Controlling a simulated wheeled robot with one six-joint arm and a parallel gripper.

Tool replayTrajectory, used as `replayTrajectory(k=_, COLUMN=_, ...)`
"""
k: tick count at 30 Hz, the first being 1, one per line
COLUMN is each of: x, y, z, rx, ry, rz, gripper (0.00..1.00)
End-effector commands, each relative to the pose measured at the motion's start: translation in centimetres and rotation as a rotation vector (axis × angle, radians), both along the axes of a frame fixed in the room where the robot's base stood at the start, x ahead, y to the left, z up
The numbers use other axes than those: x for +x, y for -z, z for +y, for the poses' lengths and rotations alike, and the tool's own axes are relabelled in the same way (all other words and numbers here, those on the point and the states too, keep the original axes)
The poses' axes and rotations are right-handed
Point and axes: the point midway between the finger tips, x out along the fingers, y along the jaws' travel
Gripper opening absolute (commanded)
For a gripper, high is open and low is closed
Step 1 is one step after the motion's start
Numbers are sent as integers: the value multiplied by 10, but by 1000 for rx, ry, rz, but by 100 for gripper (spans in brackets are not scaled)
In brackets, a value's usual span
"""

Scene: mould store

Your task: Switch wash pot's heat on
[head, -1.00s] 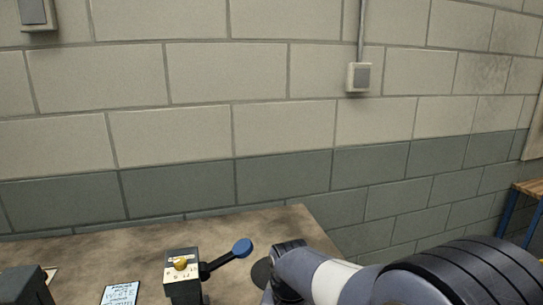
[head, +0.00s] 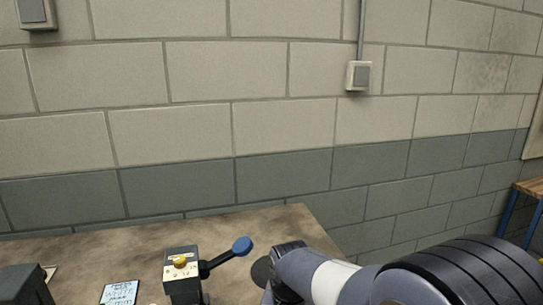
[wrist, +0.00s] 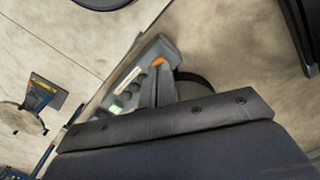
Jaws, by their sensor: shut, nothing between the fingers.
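I cannot pick out the wash pot or its heat switch for sure in either view. In the head view a dark upright unit (head: 183,275) with a small yellow knob (head: 180,261) on a pale marked plate stands at the bench's front, and a lever with a blue round end (head: 242,246) sticks out to its right. My gripper (wrist: 158,68) shows in the wrist view, shut and empty, its narrow fingers together in front of a grey tray-like thing (wrist: 165,47). In the head view my arm hides the bench's right front.
A bench top (head: 120,247) runs along the block wall. A written card (head: 119,293) and a dark box (head: 22,285) lie left of the lever unit. Grey boxes (head: 359,76) hang on the wall. The wrist view shows a blue and yellow object (wrist: 42,93) at left.

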Motion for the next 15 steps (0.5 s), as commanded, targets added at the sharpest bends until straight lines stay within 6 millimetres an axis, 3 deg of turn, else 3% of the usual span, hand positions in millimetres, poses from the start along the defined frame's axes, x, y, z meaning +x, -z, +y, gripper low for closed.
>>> replayTrajectory(k=15, x=0, y=9, z=0, rx=0, ry=0, rz=1, gripper=0)
